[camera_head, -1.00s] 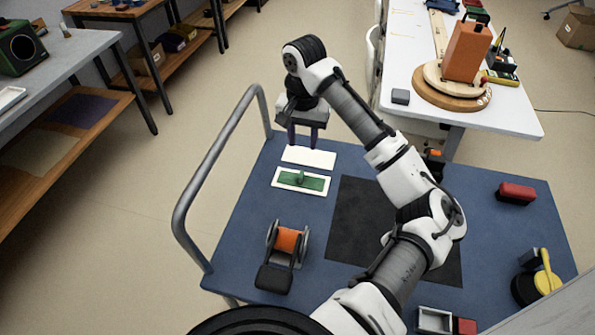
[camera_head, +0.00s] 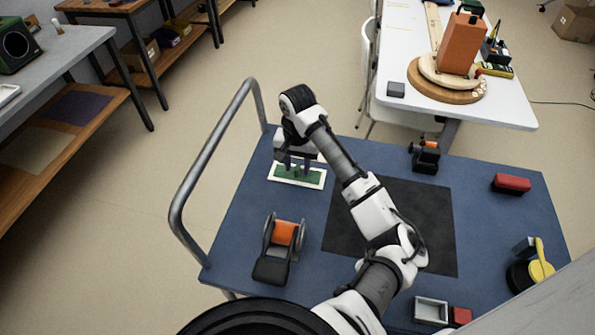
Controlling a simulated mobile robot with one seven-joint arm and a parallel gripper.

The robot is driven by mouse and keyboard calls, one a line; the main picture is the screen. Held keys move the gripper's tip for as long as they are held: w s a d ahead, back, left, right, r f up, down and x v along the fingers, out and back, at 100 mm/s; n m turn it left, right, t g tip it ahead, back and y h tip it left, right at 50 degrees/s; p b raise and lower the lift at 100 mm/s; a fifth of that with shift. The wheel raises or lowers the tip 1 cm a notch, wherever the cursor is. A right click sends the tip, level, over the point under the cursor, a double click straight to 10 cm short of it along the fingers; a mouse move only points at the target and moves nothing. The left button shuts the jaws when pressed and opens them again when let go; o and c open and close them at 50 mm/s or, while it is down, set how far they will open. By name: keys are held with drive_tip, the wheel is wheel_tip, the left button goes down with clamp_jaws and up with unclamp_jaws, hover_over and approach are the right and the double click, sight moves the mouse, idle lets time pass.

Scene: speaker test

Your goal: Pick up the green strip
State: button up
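The green strip (camera_head: 311,178) lies on a white rectangular plate (camera_head: 277,179) on the blue cart top, near its far left part. A small raised green part stood at its middle in the earlier frame and is now mostly hidden by the fingers. My gripper (camera_head: 296,168) points down directly over the strip, with its two dark fingers apart. The fingertips are at or just above the strip. I cannot tell whether they touch it. A second white plate behind the strip is mostly hidden by my gripper.
The blue cart (camera_head: 235,235) also carries an orange spool (camera_head: 285,233), a black mat (camera_head: 430,215), a red block (camera_head: 511,183), a grey tray (camera_head: 431,310) and a black-and-orange device (camera_head: 425,157). A grey rail (camera_head: 205,165) runs along the left edge.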

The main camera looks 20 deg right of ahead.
sight(298, 167)
clamp_jaws()
idle(0.5)
wheel_tip(298, 167, up, 19)
drive_tip(key=shift+b, duration=0.45)
drive_tip(key=shift+d, duration=0.1)
